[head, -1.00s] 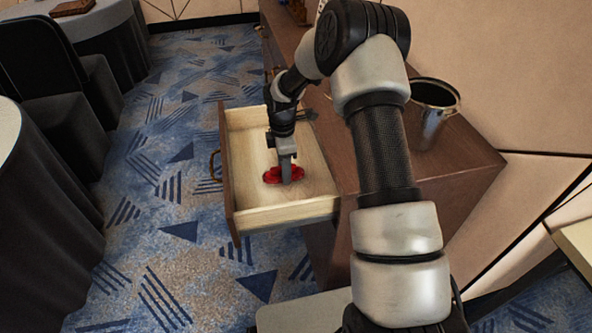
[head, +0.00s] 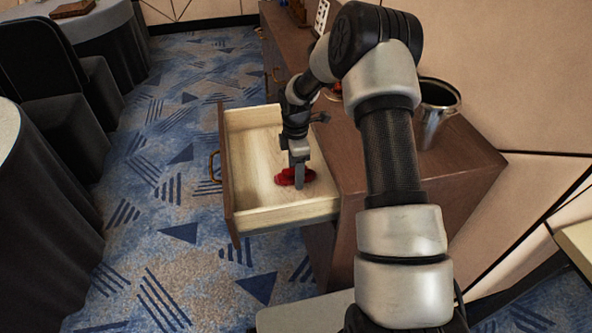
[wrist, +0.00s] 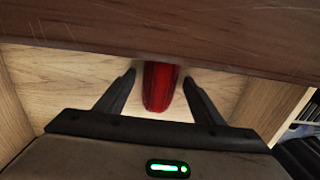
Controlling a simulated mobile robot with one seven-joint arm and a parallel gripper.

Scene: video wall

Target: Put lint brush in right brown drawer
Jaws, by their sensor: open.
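The red lint brush (head: 285,178) is inside the open brown drawer (head: 229,180), towards its cabinet side. My gripper (head: 298,184) reaches down into the drawer at the brush and partly hides it. In the wrist view the brush (wrist: 160,86) lies between my open fingers (wrist: 160,78), with a gap on each side. The brush's far end is hidden there behind a dark wood edge (wrist: 160,30). The drawer's pale wooden floor shows below the brush; I cannot tell whether the brush rests on it.
The brown cabinet (head: 420,175) stands right of the drawer, with a metal bucket (head: 435,110) on top. Several small items stand farther back on it. Dark draped tables and chairs (head: 50,80) are on the left. Patterned carpet (head: 165,190) is clear between them.

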